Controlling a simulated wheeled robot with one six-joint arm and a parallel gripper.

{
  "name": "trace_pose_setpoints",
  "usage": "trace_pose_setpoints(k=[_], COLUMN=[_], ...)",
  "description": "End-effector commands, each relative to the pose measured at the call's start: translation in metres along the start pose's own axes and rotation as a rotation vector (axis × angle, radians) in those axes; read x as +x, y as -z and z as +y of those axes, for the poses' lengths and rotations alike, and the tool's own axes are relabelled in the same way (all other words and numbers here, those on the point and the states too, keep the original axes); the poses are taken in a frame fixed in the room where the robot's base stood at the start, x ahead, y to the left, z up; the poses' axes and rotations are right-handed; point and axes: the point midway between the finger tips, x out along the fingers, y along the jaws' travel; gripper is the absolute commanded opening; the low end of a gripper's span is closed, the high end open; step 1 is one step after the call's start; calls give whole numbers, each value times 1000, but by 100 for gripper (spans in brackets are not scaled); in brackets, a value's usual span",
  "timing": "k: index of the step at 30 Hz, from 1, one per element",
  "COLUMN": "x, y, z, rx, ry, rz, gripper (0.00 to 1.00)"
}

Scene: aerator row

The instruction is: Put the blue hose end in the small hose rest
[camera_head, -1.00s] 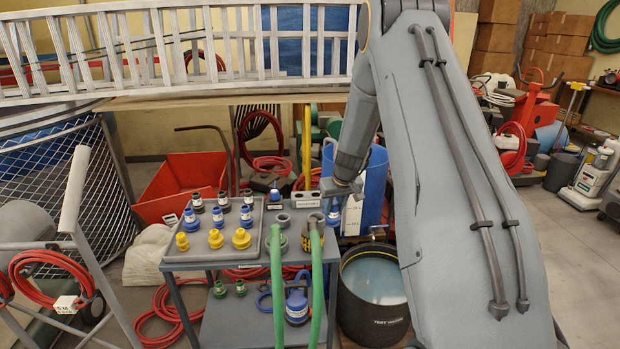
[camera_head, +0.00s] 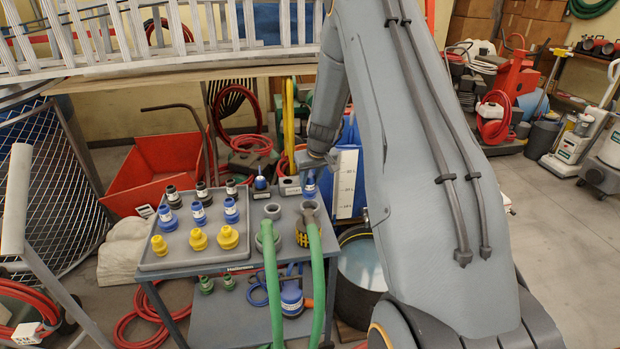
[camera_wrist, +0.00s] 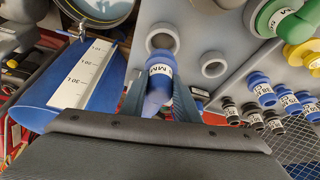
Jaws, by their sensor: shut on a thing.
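My gripper (camera_wrist: 160,100) is shut on the blue hose end (camera_wrist: 160,72), which has a white label. In the head view the blue hose end (camera_head: 310,184) hangs below my gripper (camera_head: 312,170), just behind a grey ring-shaped rest (camera_head: 309,207). In the wrist view its tip overlaps the near edge of that ring (camera_wrist: 162,38); I cannot tell whether they touch. A second small grey ring (camera_wrist: 213,64) stands beside it and appears empty; it also shows in the head view (camera_head: 272,211). Which ring is the small hose rest is unclear.
Green hoses (camera_head: 316,265) run from larger fittings at the cart's front. A grey tray (camera_head: 150,263) with blue, black and yellow fittings stands on the left. A blue tank with a white scale (camera_head: 345,185) and a black tub (camera_head: 362,265) stand on the right.

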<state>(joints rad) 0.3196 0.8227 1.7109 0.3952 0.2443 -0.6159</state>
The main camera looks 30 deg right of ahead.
Motion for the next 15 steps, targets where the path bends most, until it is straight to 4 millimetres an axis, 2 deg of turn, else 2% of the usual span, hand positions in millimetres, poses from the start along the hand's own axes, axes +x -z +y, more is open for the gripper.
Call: trace_pose_setpoints(k=[8, 15], x=[20, 19], y=[-8, -8], z=[2, 2], rx=[3, 3], ry=[-1, -1], rz=[0, 1], gripper=[2, 2])
